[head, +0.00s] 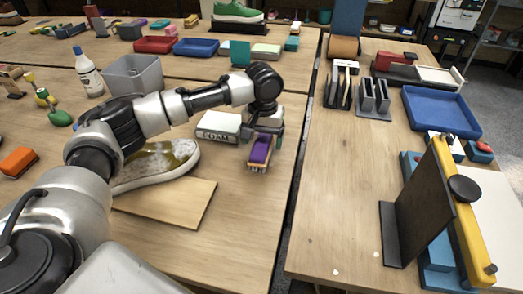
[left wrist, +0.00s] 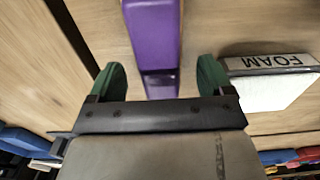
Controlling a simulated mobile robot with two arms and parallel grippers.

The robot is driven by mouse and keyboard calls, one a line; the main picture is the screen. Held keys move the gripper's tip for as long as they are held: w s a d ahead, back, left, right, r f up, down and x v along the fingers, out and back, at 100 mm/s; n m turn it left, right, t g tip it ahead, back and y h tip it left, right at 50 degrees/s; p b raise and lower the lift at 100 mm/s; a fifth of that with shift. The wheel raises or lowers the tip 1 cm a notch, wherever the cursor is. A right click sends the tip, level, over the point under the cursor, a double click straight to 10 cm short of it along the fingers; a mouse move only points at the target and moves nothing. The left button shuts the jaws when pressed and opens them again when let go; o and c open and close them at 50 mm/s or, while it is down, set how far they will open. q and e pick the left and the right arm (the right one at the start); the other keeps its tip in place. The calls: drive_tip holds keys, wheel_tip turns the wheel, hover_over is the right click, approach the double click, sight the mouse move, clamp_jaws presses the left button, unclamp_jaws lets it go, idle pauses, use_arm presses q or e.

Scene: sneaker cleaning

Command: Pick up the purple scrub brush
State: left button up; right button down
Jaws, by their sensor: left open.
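The purple scrub brush (head: 261,150) lies on the left table near its right edge, its pale bristles showing at the near end. My left gripper (head: 263,137) is over the brush, pointing down. In the left wrist view the purple brush (left wrist: 154,40) runs between the two green fingertips of my left gripper (left wrist: 158,80), with a gap on each side. The left gripper is open and holds nothing. My right gripper is not in view.
A white FOAM block (head: 218,127) lies just left of the brush. A sneaker (head: 160,163) rests on a wooden board (head: 185,205). A grey bin (head: 133,74) and white bottle (head: 88,75) stand behind my arm. A gap separates the right table (head: 330,200).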

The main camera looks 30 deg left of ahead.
use_arm(q)
wheel_tip(320, 180, down, 2)
drive_tip(key=shift+f, duration=0.25)
drive_tip(key=c, duration=1.1)
drive_tip(key=shift+r, duration=0.1)
drive_tip(key=shift+r, duration=0.1)
drive_tip(key=r, duration=0.4)
drive_tip(key=shift+d+r, duration=0.15)
drive_tip(key=shift+d, duration=0.1)
drive_tip(key=d+r, duration=0.6)
drive_tip(key=d, duration=0.5)
drive_tip(key=shift+s+r, duration=0.25)
drive_tip(key=shift+s, duration=0.2)
